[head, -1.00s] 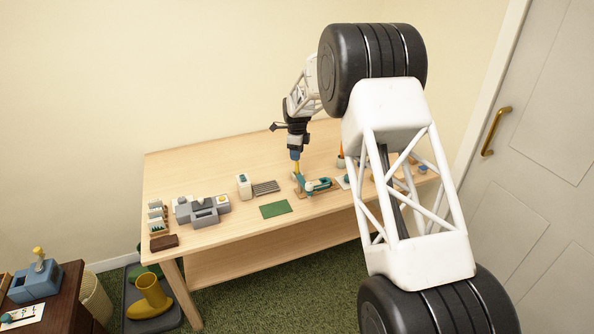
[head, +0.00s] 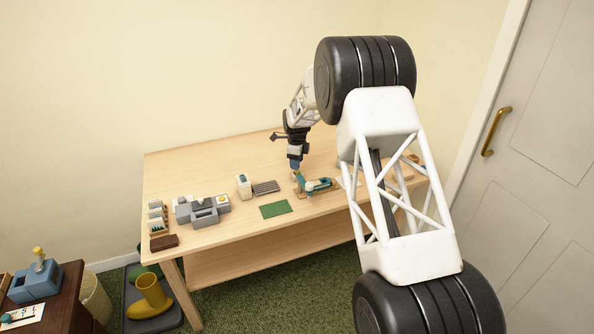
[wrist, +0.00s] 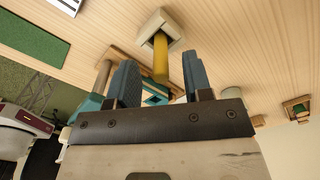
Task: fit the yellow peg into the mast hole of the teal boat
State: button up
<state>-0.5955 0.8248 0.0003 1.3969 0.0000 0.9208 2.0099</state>
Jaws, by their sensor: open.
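The yellow peg (wrist: 160,58) stands in a cream square block (wrist: 150,20) on the table in the wrist view. My gripper (wrist: 160,70) is open, with one blue finger on each side of the peg; the fingers do not appear closed on it. In the head view my gripper (head: 296,168) points down at the table and hides most of the peg. The teal boat (head: 319,185) lies just right of my gripper, on a brown wooden stand. In the wrist view the boat (wrist: 88,104) is partly hidden behind my fingers.
A green mat (head: 275,209), a dark slatted rack (head: 265,188) and a white box (head: 243,186) lie left of the boat. A grey machine (head: 202,209) stands further left. More small items lie right of the boat, partly behind my arm. The table's back left is clear.

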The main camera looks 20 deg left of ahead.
jog(key=shift+f, duration=1.15)
grip_shut()
